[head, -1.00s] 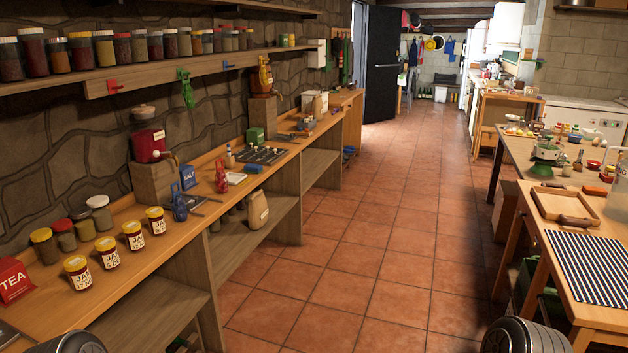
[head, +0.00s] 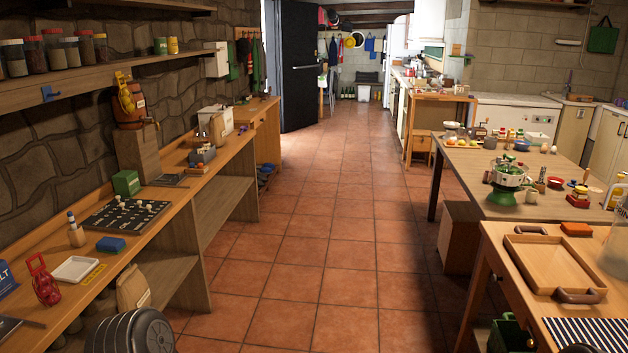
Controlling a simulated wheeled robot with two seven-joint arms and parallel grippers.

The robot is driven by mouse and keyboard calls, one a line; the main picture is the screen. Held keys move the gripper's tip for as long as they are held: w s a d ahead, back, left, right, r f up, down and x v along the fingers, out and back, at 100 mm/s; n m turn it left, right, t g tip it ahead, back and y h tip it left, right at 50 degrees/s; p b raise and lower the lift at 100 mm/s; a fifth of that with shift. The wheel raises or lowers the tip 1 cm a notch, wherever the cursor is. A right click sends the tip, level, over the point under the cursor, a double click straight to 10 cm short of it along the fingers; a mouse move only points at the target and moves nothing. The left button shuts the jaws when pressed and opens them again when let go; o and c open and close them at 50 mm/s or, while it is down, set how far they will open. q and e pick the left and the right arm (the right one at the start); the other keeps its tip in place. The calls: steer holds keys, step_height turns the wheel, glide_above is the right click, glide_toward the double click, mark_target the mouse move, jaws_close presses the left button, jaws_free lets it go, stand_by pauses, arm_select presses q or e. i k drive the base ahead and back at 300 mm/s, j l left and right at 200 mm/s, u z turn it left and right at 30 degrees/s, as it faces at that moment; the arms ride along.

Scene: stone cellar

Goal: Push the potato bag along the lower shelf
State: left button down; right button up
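The potato bag (head: 132,287), a tan bag with a pale label, stands on the lower shelf under the left counter (head: 206,162). It shows at the lower left of the head view. My grey, ribbed left arm part covers its lower end and the shelf around it. Neither of my grippers is in the picture, so I cannot see whether anything touches the bag.
A wooden divider (head: 178,250) stands to the right of the bag, and an empty-looking lower shelf (head: 222,198) continues beyond it. The tiled floor (head: 310,240) is clear ahead. A wooden table with a tray (head: 553,262) stands at the right.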

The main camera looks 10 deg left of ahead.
mark_target(132, 292)
steer(key=i+l, duration=0.15)
steer(key=i, duration=2.15)
steer(key=i+u, duration=0.45)
steer(key=i+l+u, duration=0.1)
steer(key=i+u, duration=0.4)
steer(key=i+l+u, duration=0.3)
steer(key=u, duration=0.15)
steer(key=i+l+u, duration=0.7)
steer(key=l+u, duration=0.25)
